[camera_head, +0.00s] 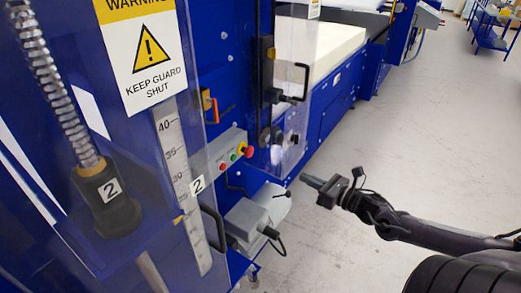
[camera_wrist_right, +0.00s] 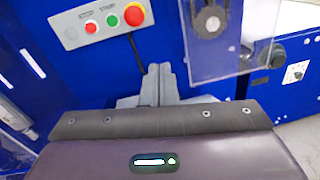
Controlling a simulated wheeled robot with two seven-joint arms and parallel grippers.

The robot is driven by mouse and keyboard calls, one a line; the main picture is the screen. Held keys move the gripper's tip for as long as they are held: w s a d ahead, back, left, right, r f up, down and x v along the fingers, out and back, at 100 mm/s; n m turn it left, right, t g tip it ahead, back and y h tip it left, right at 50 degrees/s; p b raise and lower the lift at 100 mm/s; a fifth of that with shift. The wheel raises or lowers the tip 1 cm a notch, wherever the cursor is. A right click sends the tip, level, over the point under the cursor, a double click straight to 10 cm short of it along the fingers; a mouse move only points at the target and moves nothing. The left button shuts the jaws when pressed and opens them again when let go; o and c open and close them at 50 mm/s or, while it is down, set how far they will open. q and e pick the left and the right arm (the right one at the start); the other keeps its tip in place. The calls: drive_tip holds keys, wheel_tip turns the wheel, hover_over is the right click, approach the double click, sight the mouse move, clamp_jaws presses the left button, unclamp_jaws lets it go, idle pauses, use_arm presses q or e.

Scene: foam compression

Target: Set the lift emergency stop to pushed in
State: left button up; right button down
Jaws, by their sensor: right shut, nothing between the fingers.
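The lift emergency stop is a red mushroom button (camera_head: 248,151) at the right end of a small grey control box (camera_head: 224,147) on the blue machine. In the right wrist view the red button (camera_wrist_right: 134,14) is near the top, beside a green and a smaller red button on the box (camera_wrist_right: 80,28). I cannot tell whether it is pushed in. My right gripper (camera_head: 306,180) is shut and empty, apart from the button, to its right and lower in the head view. Its fingertips show in the wrist view (camera_wrist_right: 158,80), below the button. My left gripper is not in view.
A clear guard panel with a black handle (camera_head: 293,85) stands right of the button. A grey motor (camera_head: 255,217) sits below the box. A warning sign (camera_head: 142,55) is on the left guard. Open floor (camera_head: 420,130) lies to the right.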

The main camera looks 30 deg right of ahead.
drive_tip(key=a+r+n, duration=0.1)
drive_tip(key=a+r+n+y, duration=0.1)
drive_tip(key=r, duration=0.1)
drive_tip(key=shift+w+a+r+n+y, duration=0.15)
drive_tip(key=shift+w+a+n+y, duration=0.15)
drive_tip(key=shift+a+n+y, duration=0.1)
approach(252, 153)
drive_tip(key=p+x, duration=0.1)
drive_tip(key=x, duration=0.4)
drive_tip(key=shift+r, duration=0.2)
drive_tip(key=shift+f+x, duration=0.2)
drive_tip(key=shift+x, duration=0.75)
